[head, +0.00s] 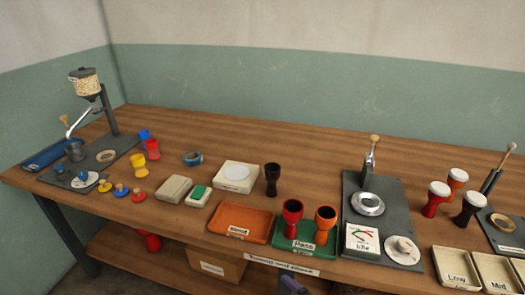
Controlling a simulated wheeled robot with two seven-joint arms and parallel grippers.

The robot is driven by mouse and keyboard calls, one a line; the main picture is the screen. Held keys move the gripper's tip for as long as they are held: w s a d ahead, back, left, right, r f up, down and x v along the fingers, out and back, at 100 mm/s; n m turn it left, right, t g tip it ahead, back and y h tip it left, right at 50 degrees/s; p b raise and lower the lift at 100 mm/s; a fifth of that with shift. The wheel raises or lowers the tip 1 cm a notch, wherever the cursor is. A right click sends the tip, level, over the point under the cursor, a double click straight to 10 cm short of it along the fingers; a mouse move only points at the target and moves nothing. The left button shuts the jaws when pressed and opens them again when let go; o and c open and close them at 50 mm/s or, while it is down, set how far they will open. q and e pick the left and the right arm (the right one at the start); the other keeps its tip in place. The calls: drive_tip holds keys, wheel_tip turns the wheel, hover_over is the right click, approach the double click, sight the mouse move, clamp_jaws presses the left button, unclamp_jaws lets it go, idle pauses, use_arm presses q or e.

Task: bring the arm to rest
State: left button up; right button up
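Neither gripper shows in the head view, and no arm can be made out for certain. A red goblet drum (293,217) and an orange goblet drum (325,223) stand upright in the green tray (284,243) labelled Pass. A black goblet drum (272,180) stands upright on the table behind them. An orange tray (240,236) left of the green one is empty. At the right, white-topped red (436,199), orange (456,180) and black (469,207) drums stand together.
A grey station (358,201) with a lever and an Idle dial stands right of the green tray. Shallow bins (456,267) line the front right. A hopper stand (106,110) and small coloured parts are at the left. The back of the wooden table (250,135) is clear.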

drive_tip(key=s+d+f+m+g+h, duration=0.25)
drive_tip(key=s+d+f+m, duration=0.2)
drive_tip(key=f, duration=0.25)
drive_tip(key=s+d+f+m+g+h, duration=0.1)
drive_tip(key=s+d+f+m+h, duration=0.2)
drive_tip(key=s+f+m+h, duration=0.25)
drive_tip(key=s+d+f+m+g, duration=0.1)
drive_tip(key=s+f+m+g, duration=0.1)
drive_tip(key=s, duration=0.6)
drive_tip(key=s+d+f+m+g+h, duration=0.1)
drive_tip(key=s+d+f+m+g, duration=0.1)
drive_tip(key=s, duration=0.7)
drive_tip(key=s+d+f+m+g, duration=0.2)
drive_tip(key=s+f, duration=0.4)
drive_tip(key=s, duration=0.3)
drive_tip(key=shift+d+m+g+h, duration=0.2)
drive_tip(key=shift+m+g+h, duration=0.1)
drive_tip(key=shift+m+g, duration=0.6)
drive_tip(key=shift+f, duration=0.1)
